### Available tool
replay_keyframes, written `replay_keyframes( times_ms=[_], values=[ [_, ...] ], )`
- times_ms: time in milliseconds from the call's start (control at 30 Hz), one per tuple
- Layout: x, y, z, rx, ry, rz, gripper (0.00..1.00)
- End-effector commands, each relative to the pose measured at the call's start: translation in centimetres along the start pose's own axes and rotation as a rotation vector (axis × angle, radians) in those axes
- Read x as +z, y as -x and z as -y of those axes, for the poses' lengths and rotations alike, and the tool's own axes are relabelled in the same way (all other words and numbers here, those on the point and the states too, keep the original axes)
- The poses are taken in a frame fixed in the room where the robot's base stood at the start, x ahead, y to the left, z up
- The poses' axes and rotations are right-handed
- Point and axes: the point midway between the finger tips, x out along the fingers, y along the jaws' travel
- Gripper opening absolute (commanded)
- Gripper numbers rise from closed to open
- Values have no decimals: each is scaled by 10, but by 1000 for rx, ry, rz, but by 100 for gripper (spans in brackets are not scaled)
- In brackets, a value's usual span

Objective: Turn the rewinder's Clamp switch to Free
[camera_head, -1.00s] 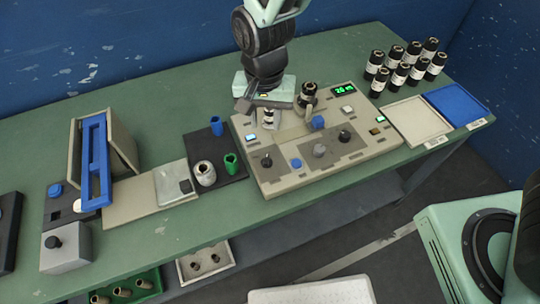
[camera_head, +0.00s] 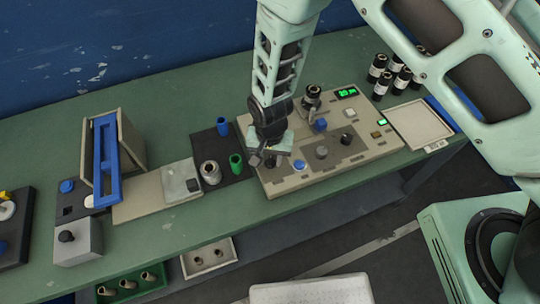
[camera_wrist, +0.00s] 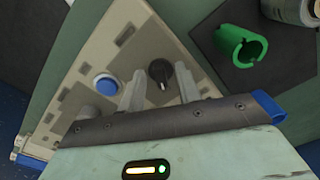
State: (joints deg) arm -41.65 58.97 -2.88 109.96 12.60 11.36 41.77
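The rewinder (camera_head: 365,158) is a beige panel on the green bench, with knobs, buttons and a green display. At its front left is a black knob (camera_wrist: 160,73) with a pointer ridge; it shows in the wrist view, and my gripper hides it in the head view. I cannot read any label, so I cannot tell from text that it is the Clamp switch. My gripper (camera_head: 270,160) points down over the panel's front left corner. In the wrist view its fingers (camera_wrist: 160,80) are open, one on each side of the black knob, with no clear contact.
A blue button (camera_wrist: 103,84) sits beside the black knob. A grey knob (camera_head: 322,152) and another black knob (camera_head: 346,139) are farther right. A green tube (camera_head: 236,163) and a metal cylinder (camera_head: 211,172) stand on a dark mat just left of the panel.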

Motion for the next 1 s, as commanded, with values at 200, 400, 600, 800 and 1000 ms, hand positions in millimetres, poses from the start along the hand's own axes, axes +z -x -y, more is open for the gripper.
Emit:
replay_keyframes(
  times_ms=[200,400,600,800,1000],
  values=[
    [0,0,0,0,0,0,34],
    [0,0,0,0,0,0,0],
    [0,0,0,0,7,0,0],
    [0,-1,0,-1,63,0,0],
    [0,-2,-1,-1,193,0,0]
  ],
)
